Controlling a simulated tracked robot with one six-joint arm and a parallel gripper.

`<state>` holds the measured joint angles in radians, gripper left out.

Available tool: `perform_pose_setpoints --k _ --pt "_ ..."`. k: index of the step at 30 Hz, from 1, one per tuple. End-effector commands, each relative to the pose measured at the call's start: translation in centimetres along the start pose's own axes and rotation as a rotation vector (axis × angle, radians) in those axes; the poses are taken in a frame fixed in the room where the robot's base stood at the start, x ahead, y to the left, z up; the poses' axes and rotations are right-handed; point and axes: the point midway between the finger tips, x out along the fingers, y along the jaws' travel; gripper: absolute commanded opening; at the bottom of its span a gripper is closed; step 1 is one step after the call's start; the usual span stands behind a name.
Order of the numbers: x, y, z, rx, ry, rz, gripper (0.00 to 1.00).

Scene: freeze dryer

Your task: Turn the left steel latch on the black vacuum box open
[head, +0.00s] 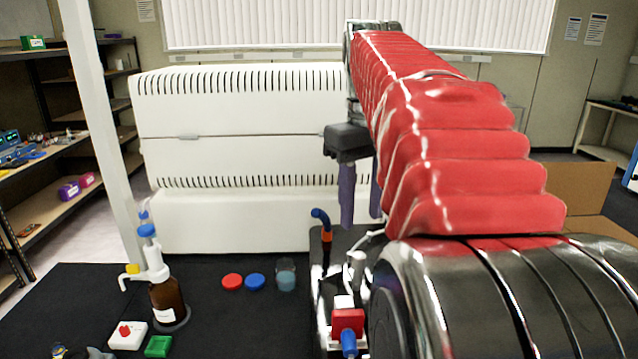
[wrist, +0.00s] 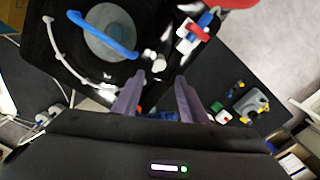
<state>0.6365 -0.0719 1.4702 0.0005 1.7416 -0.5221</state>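The black vacuum box (head: 316,250) stands on the dark bench at centre, largely hidden behind my arm. In the wrist view its dark top (wrist: 65,60) shows around a round grey window, crossed by a blue curved hose (wrist: 100,32). Small white and metallic fittings (wrist: 155,62) sit at its edge near my fingertips; I cannot tell whether one is the left steel latch. My gripper (head: 361,220) points down over the box, and its two purple-grey fingers also show in the wrist view (wrist: 160,82). They are apart, with nothing visible between them. I cannot tell whether they touch anything.
A red valve block (head: 347,322) with a blue knob is at the box's front. Left on the bench stand a brown bottle (head: 168,300), red cap (head: 232,282), blue cap (head: 255,282) and small jar (head: 286,278). A large white slotted unit (head: 240,110) stands behind.

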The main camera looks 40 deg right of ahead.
Motion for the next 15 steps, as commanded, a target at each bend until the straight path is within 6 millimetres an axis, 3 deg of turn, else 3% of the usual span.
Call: perform_pose_setpoints --k 6,15 --pt "-2.8 0.0 -0.1 0.000 0.002 0.001 0.39" --pt "-4.1 0.0 -0.1 0.000 0.001 0.000 0.39"
